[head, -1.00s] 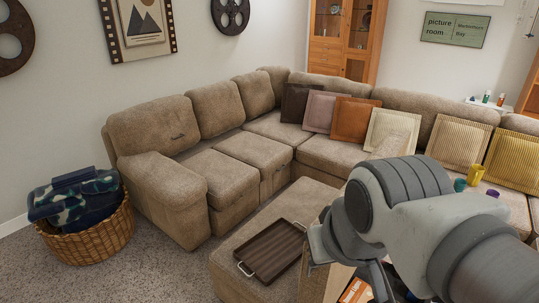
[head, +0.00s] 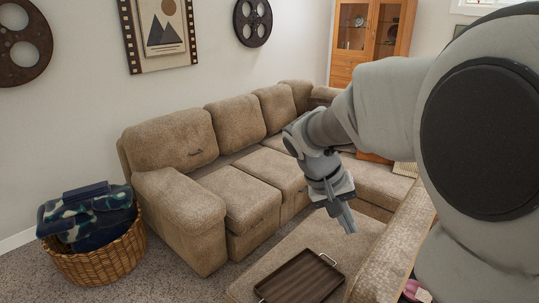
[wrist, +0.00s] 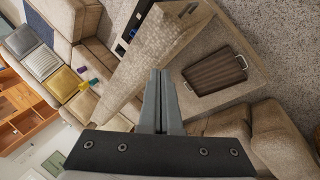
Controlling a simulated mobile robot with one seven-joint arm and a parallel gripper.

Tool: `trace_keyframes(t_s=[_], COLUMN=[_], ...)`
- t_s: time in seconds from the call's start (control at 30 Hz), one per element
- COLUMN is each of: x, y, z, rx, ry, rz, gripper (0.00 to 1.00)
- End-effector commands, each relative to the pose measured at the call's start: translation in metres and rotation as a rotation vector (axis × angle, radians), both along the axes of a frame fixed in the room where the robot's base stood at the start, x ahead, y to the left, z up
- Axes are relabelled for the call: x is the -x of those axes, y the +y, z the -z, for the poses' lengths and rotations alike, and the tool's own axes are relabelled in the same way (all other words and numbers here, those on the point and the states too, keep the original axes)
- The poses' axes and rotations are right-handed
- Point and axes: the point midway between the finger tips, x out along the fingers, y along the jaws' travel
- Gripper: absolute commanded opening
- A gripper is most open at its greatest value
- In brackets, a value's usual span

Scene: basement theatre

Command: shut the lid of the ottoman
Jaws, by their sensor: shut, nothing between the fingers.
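The ottoman (head: 278,262) is beige fabric, at the lower middle of the head view. Its lid (head: 398,238) stands raised as a tilted panel with a light wooden edge, and it shows in the wrist view (wrist: 150,55) ahead of the fingers. A flat part of the ottoman lies left of the lid and bears a brown tray (head: 300,278). My gripper (head: 348,226) is shut and empty, above the flat part on the tray side of the lid. In the wrist view the fingertips (wrist: 160,72) overlap the lid; I cannot tell whether they touch.
A beige sectional sofa (head: 230,190) runs behind the ottoman. A wicker basket of blankets (head: 100,255) stands at the left. A pink item (head: 415,291) shows beyond the lid's edge. The carpet between basket and ottoman is clear.

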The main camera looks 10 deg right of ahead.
Motion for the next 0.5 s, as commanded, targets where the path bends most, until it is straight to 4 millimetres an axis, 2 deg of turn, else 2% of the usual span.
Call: trace_keyframes(t_s=[0.1,0.5], x=[-0.026,-0.104], y=[-0.009,-0.029], z=[0.020,0.084], rx=[0.096,0.461], ry=[0.037,0.067], rz=[0.032,0.093], gripper=[0.00,0.00])
